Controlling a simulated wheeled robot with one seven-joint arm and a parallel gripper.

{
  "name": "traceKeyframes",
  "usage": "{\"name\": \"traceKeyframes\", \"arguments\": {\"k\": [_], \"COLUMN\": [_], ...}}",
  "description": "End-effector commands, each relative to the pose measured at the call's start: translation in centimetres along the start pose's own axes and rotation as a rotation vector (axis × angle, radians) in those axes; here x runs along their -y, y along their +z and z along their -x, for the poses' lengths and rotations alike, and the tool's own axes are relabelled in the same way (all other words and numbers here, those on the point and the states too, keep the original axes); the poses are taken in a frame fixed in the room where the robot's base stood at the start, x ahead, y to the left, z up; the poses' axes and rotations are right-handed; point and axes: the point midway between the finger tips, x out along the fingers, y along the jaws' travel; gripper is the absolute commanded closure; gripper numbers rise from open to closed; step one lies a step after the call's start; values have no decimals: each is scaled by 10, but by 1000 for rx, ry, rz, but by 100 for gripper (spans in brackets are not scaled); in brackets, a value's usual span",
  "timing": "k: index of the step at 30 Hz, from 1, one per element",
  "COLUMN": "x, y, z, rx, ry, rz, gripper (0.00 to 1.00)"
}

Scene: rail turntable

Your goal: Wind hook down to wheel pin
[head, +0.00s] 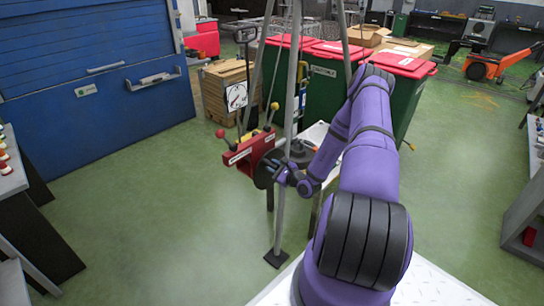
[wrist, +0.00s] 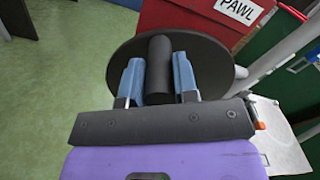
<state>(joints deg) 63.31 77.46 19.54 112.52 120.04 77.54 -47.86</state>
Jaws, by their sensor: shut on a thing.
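My gripper (head: 277,172) is at the dark winch disc on the tripod (head: 297,100). In the wrist view its two blue fingers (wrist: 159,82) are shut on a dark cylindrical handle (wrist: 160,65), one finger on each side. The handle stands out from the face of the round dark disc (wrist: 115,52). A red winch box (head: 252,150) sits beside the disc, with small levers on top. In the wrist view the red box (wrist: 180,18) carries a label reading PAWL (wrist: 239,10). I cannot make out the hook or the wheel pin clearly.
A tripod foot (head: 276,258) stands on the green floor. Red-lidded green bins (head: 325,85) and a wooden crate (head: 226,90) stand further back. The floor at left (head: 150,220) is clear.

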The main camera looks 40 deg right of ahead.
Motion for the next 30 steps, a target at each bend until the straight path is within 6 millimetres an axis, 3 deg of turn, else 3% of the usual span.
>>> {"name": "traceKeyframes", "arguments": {"k": [30], "x": [-22], "y": [-3], "z": [1], "rx": [-3], "ry": [6], "rz": [220], "gripper": [100]}}
